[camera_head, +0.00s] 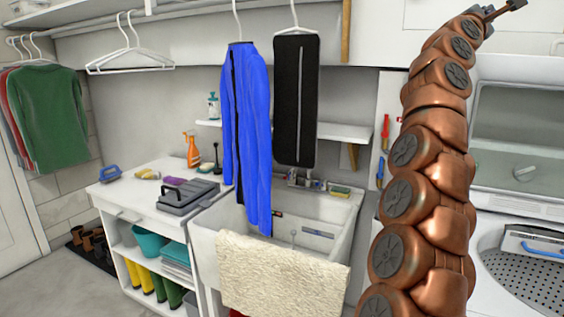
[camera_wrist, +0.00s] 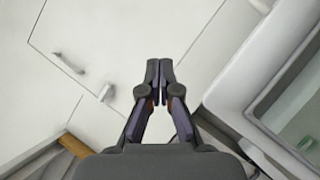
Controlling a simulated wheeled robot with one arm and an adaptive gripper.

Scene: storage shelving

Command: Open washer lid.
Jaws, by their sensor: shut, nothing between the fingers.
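A white laundry machine (camera_head: 550,196) stands at the right edge of the head view. It has an upright grey glass panel (camera_head: 515,125) and, below it, a round opening or surface with dotted grey metal (camera_head: 520,285). I cannot tell for sure which part is the washer lid. In the wrist view, a white frame with a greenish glass panel (camera_wrist: 298,125) lies to the right of my gripper. My gripper (camera_wrist: 159,68) is shut and empty, its fingertips together, apart from the machine. Its end shows high at the upper right of the head view (camera_head: 505,9).
White cabinet doors (camera_wrist: 105,40) with handles lie beyond my fingers. A sink (camera_head: 335,215) with a cream towel (camera_head: 280,275) stands left of my arm. A blue jacket (camera_head: 248,130) and a black garment (camera_head: 296,95) hang above. A white-and-blue object (camera_head: 535,243) lies by the dotted metal.

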